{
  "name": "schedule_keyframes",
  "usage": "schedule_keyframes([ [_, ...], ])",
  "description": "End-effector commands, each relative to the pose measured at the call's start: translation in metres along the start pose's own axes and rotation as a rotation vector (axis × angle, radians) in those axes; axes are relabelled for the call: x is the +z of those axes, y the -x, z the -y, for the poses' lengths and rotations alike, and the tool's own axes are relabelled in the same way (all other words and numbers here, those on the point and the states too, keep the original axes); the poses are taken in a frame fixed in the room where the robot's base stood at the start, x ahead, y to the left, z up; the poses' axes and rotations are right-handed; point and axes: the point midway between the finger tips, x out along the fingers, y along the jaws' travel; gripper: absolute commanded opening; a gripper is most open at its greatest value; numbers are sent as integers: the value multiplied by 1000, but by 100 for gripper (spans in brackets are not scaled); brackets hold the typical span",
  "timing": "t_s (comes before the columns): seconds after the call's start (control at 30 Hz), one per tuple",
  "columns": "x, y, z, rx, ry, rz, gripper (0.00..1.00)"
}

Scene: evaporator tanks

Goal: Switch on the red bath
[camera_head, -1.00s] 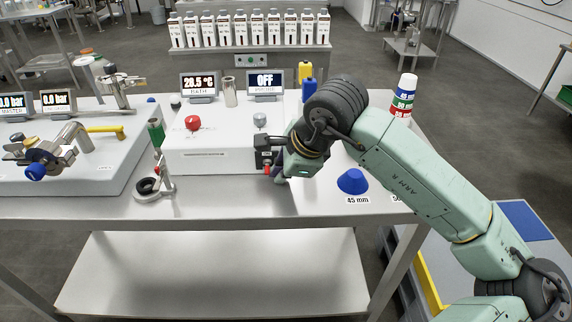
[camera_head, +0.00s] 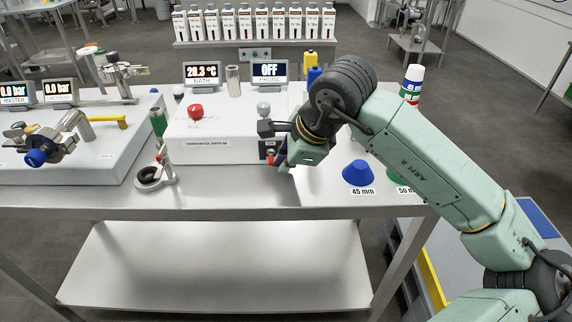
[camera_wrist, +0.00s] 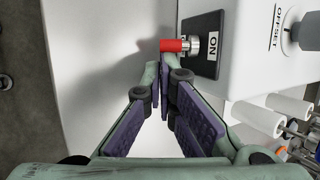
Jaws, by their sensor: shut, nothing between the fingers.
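The bath is a white box (camera_head: 210,150) with a red knob (camera_head: 195,111) and a grey knob (camera_head: 264,108) on top. A display (camera_head: 202,73) marked BATH shows about 28 °C. At the right of its front is a black switch plate (camera_head: 264,147). In the wrist view the plate (camera_wrist: 209,60) reads ON beside a metal toggle with a red tip (camera_wrist: 173,45). My gripper (camera_head: 282,158) is shut and empty at the box's right front corner. In the wrist view its fingertips (camera_wrist: 165,70) are right by the red tip; I cannot tell whether they touch.
A second display (camera_head: 268,72) reads OFF. A blue cone (camera_head: 358,173) labelled 45 mm stands to the right of my gripper. A metal stand with a ring (camera_head: 152,176) is at the front left of the box. Yellow and blue bottles (camera_head: 311,68) stand behind. Table front is clear.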

Motion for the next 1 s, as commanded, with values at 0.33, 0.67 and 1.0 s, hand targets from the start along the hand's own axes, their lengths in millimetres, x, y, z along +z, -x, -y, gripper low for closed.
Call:
schedule_keyframes([
  [0.33,0,1,0,-1,1,0,0],
  [0.67,2,4,2,42,-12,-2,0],
  [1.0,4,9,4,126,-39,2,0],
])
